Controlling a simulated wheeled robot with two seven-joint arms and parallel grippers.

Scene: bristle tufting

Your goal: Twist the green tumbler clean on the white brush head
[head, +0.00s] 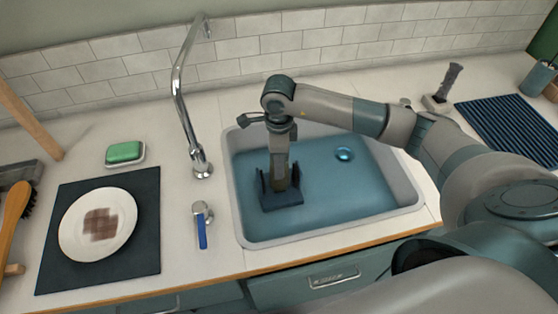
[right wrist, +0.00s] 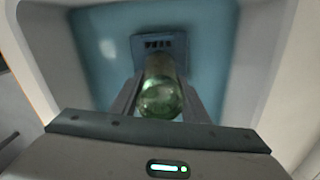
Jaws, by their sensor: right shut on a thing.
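My right gripper (head: 280,182) reaches down into the sink, over a dark blue brush base (head: 283,204). In the right wrist view, my right gripper (right wrist: 160,100) is shut on the green tumbler (right wrist: 160,97), a clear green glass with its round end towards the camera. The tumbler's far end meets or overlaps the dark blue base (right wrist: 143,42); I cannot tell how far it sits over a brush. A row of small dark marks shows on the base beyond the tumbler. No white brush head can be made out. My left gripper is not in view.
The grey sink (head: 238,222) has a blue floor and a round shiny drain (head: 344,154). A chrome tap (head: 183,100) and a blue-handled lever (head: 201,225) stand left of it. A stained plate (head: 72,235), green soap (head: 123,152) and a striped mat (head: 505,125) lie on the counter.

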